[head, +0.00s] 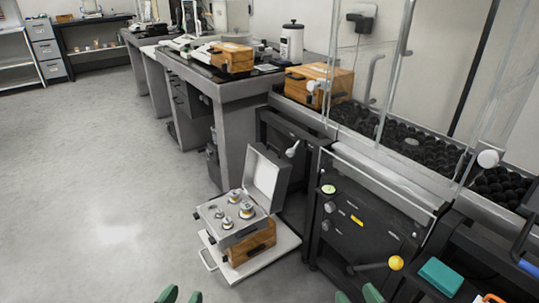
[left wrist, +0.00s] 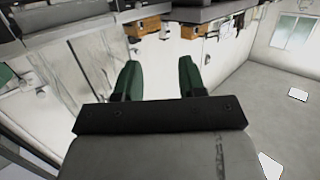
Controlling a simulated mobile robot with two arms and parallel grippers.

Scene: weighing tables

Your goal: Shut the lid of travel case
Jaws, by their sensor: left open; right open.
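The travel case (head: 207,222) is a grey case in the head view, low at the centre. Its lid (head: 264,178) stands open, raised at the back right with its pale lining showing. Several metal weights (head: 228,223) sit in the case. My left gripper (head: 180,296) and right gripper (head: 359,295) show only as green fingertips at the bottom edge, apart from the case and nearer to me. Both are open and empty. In the left wrist view, the left gripper's green fingers (left wrist: 158,80) are spread with nothing between them; the case cannot be made out there.
The case rests on a wooden box (head: 257,245) on a white handled platform (head: 282,246) on the floor. A black cabinet (head: 365,222) with knobs and a clear-walled enclosure stands right. Grey benches (head: 239,90) stand behind. The floor to the left (head: 90,190) is clear.

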